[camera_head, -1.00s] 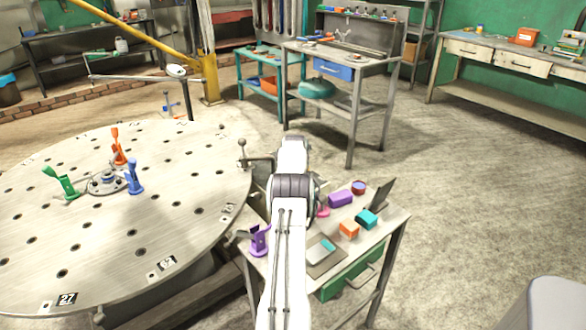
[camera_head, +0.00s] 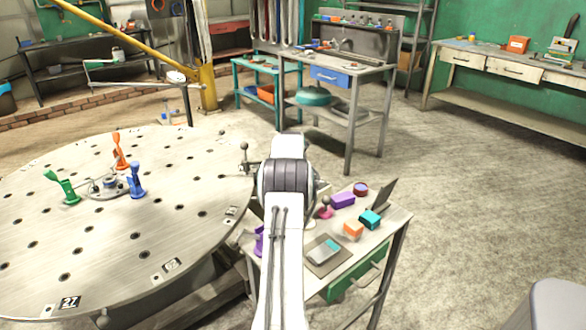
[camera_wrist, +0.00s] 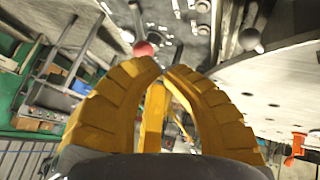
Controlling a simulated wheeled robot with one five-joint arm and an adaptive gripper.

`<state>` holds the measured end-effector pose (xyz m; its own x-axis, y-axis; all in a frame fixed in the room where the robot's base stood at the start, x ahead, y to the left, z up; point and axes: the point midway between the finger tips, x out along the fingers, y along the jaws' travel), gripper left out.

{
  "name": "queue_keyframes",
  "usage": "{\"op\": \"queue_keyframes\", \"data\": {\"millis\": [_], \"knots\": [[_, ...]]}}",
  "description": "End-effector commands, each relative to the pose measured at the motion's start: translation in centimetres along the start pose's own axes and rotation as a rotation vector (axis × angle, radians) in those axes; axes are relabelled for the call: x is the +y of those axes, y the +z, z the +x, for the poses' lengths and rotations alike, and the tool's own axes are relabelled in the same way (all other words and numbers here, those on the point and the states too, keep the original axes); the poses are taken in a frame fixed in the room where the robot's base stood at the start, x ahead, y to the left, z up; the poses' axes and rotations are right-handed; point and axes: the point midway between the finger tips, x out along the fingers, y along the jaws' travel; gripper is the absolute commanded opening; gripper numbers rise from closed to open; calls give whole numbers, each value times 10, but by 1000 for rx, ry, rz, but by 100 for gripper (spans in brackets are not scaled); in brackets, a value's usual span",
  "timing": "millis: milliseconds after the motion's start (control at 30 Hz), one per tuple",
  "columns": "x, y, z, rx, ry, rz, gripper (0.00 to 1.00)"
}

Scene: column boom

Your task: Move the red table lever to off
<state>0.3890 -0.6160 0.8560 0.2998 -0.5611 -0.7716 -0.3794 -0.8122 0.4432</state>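A red ball knob (camera_wrist: 143,49) shows in the wrist view, just beyond and slightly left of my gripper's fingertips. It looks like the red lever's end. My gripper (camera_wrist: 164,68) has two yellow ribbed fingers whose tips nearly meet, with nothing seen between the tips. In the head view my arm covers the gripper, and I cannot make out the red knob there. Which position the lever is in cannot be told.
A large round metal table (camera_head: 95,240) fills the left, with green (camera_head: 62,187), orange (camera_head: 120,152) and blue (camera_head: 136,181) pieces. A grey-knobbed lever (camera_head: 244,158) stands at its edge, also in the wrist view (camera_wrist: 249,40). A side table holds an orange block (camera_head: 353,230) and several small things.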

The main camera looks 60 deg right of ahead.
Motion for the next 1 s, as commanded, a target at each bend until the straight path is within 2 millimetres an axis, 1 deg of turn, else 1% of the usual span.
{"op": "queue_keyframes", "data": {"millis": [100,300,500,800,867,933,1000], "knots": [[2,0,-15,0,2,0,0],[4,0,-32,-1,3,0,0],[4,0,-40,-2,3,0,0],[4,0,-41,-2,2,0,0],[2,-2,-43,0,0,-1,0],[-4,-9,-50,3,-9,-3,0],[-15,-20,-64,9,-25,-7,0]]}}
